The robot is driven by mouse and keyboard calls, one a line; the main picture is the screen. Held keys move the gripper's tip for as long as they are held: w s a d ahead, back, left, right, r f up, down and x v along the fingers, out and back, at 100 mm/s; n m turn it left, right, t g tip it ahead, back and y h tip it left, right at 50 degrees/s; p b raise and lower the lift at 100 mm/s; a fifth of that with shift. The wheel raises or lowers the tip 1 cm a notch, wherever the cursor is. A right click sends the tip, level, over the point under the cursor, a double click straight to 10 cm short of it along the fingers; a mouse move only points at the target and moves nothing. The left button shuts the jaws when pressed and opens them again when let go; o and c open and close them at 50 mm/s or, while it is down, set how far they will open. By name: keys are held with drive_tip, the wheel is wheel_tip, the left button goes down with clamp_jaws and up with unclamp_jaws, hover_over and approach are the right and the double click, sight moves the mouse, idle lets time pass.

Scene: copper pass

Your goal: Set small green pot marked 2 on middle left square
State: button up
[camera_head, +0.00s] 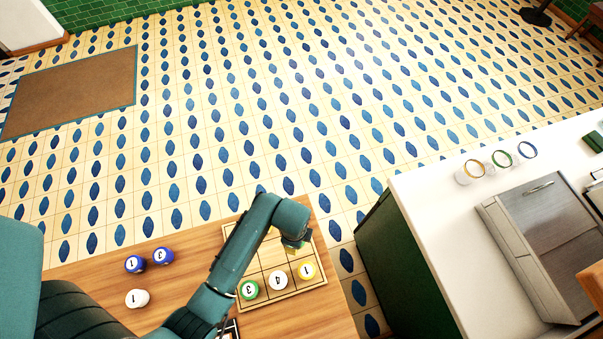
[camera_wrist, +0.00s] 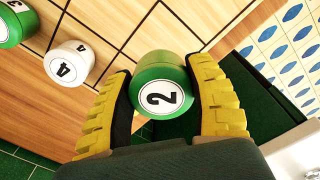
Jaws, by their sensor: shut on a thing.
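The small green pot marked 2 (camera_wrist: 163,88) is between the yellow-padded fingers of my gripper (camera_wrist: 161,70) in the wrist view, its number facing the camera. My gripper is shut on it. In the head view my gripper (camera_head: 294,243) is over the right part of the wooden grid board (camera_head: 318,256); the pot is mostly hidden there. The board shows in the wrist view too (camera_wrist: 130,20). My arm covers the board's left side in the head view, including much of the middle left square. I cannot tell the pot's height above the board.
Two blue pots (camera_head: 149,260) and a white pot (camera_head: 137,298) stand on the table at left. A white counter (camera_head: 430,200) is at right.

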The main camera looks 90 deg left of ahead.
wheel_tip(320, 180, down, 6)
drive_tip(key=shift+w+f, duration=0.1)
drive_tip(key=shift+f, duration=0.1)
drive_tip(key=o, duration=1.2)
drive_tip(key=shift+f, duration=0.15)
wheel_tip(320, 180, up, 12)
drive_tip(key=shift+r+p, duration=0.15)
drive_tip(key=shift+p, duration=0.15)
